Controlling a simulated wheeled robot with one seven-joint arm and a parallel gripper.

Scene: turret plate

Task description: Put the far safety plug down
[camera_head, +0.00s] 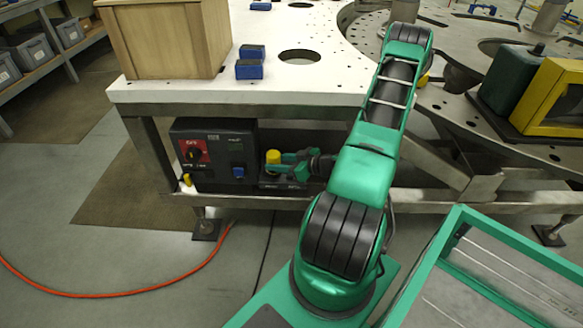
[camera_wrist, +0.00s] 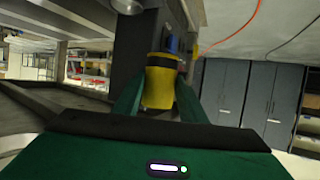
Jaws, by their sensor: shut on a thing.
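A yellow safety plug (camera_head: 273,161) is at the right end of the black control box (camera_head: 212,155) under the white table. My gripper (camera_head: 276,166) reaches in from the right, with its green fingers at the plug. In the wrist view the yellow plug (camera_wrist: 160,84) is between the two green fingers (camera_wrist: 158,95), and my gripper is shut on it. The plug's base is hard to make out, so I cannot tell whether it touches the surface below. Another small yellow piece (camera_head: 187,179) shows at the box's lower left.
The white table top (camera_head: 190,92) with its legs stands over the box, and a lower rail (camera_head: 270,202) runs beneath. A wooden crate (camera_head: 165,38) and blue blocks (camera_head: 250,69) are on top. An orange cable (camera_head: 150,291) lies on the floor.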

